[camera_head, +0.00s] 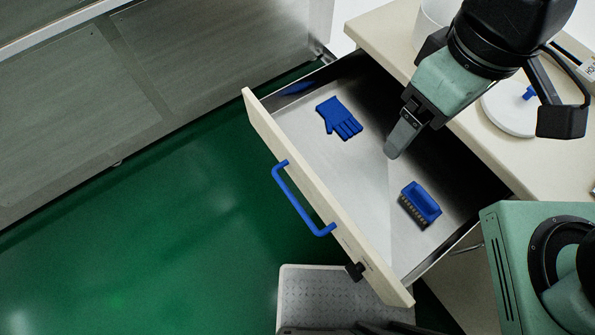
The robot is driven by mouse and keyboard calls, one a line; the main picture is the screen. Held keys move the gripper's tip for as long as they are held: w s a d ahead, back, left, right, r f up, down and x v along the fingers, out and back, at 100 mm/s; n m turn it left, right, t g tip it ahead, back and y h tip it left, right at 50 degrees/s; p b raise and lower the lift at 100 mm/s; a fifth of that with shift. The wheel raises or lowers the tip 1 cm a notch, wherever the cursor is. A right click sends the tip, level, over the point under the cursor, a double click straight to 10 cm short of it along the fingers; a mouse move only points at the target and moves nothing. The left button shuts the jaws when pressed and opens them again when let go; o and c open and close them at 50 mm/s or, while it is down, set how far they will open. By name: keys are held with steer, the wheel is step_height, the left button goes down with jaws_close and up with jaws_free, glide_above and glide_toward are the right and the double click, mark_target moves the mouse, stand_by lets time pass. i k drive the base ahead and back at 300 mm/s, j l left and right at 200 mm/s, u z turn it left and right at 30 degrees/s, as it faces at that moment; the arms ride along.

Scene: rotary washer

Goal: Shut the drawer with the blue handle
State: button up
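The drawer (362,187) is pulled out from a beige cabinet, with a grey metal inside and a cream front panel (258,122). Its blue bar handle (296,203) is on the outer face of the front. A blue glove (339,118) and a blue brush (421,203) lie apart on the drawer floor. My gripper (393,153) points down over the drawer, between the glove and the brush and behind the front panel. It is not at the handle. Its fingers overlap in this view, so whether they are open or shut is unclear.
The cabinet top (385,30) holds a white round lid with a blue knob (529,93) and a white container (433,18). A grey textured step (318,300) stands below the drawer front. Green floor (150,235) is clear at left, beside a metal unit (80,90).

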mark_target(351, 183)
steer(key=i+j+u, duration=0.15)
steer(key=u, duration=0.6)
steer(key=k+j, duration=0.15)
steer(key=k, duration=0.3)
steer(key=k+j+z, duration=0.1)
steer(key=k, duration=0.4)
